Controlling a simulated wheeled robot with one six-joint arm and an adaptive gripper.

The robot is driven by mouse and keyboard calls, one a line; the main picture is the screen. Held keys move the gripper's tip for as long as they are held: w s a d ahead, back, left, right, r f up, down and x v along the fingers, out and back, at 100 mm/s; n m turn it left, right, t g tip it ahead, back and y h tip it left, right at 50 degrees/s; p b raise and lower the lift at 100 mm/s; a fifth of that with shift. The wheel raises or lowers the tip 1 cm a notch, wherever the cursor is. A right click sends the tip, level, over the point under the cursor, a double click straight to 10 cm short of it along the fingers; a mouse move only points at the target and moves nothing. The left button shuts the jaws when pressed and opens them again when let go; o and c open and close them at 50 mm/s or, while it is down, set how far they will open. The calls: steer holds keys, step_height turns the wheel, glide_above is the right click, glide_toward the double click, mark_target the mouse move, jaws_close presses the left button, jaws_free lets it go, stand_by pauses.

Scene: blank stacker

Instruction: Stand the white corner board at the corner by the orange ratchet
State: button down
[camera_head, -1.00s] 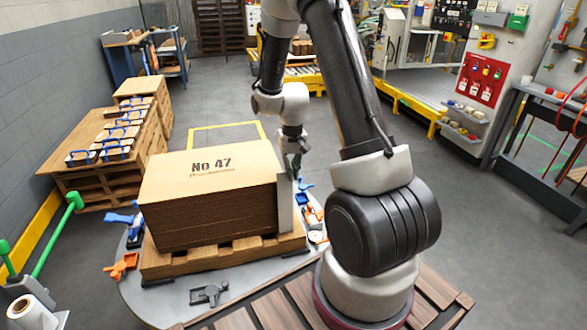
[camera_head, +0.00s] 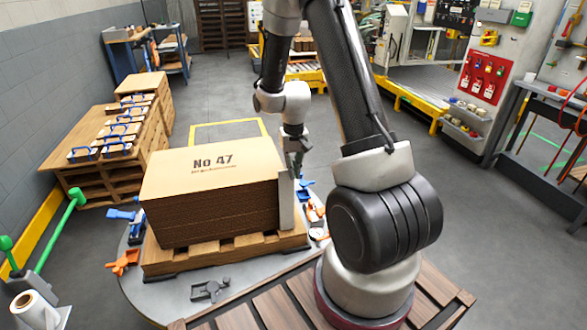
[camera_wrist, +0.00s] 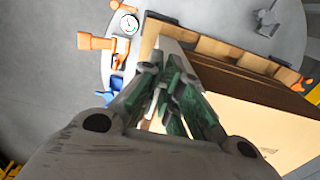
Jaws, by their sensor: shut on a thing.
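The white corner board (camera_head: 286,203) stands upright at the near right corner of the cardboard stack (camera_head: 210,215) marked No 47. Its lower end is close to the pallet (camera_head: 222,256); I cannot tell whether it touches. My gripper (camera_head: 295,170) is shut on the board's upper end. In the wrist view my green-padded fingers (camera_wrist: 165,95) close around it, and part of the white board (camera_wrist: 170,46) shows beyond them. An orange ratchet (camera_head: 314,212) lies just right of that corner; orange parts (camera_wrist: 95,42) show beside it in the wrist view. Another orange ratchet (camera_head: 123,262) lies at the front left.
The pallet sits on a round grey table (camera_head: 150,297). Blue clamps (camera_head: 120,216) lie left of the stack, and a dark grey one (camera_head: 209,290) lies in front. A dial gauge (camera_wrist: 129,23) is near the held corner. A green-handled tool (camera_head: 60,228) stands at left.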

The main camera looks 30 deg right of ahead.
steer(key=c, duration=1.5)
jaws_free()
steer(key=shift+c, duration=0.2)
step_height(320, 180, up, 12)
steer(key=s+a+r+n+t, duration=0.1)
steer(key=s+a+r+t, duration=0.1)
steer(key=s+r, duration=0.6)
steer(key=s+a+r+n+t, duration=0.2)
steer(key=s+r, duration=0.7)
steer(key=s, duration=0.6)
steer(key=shift+s+a, duration=0.35)
steer(key=shift+a, duration=0.2)
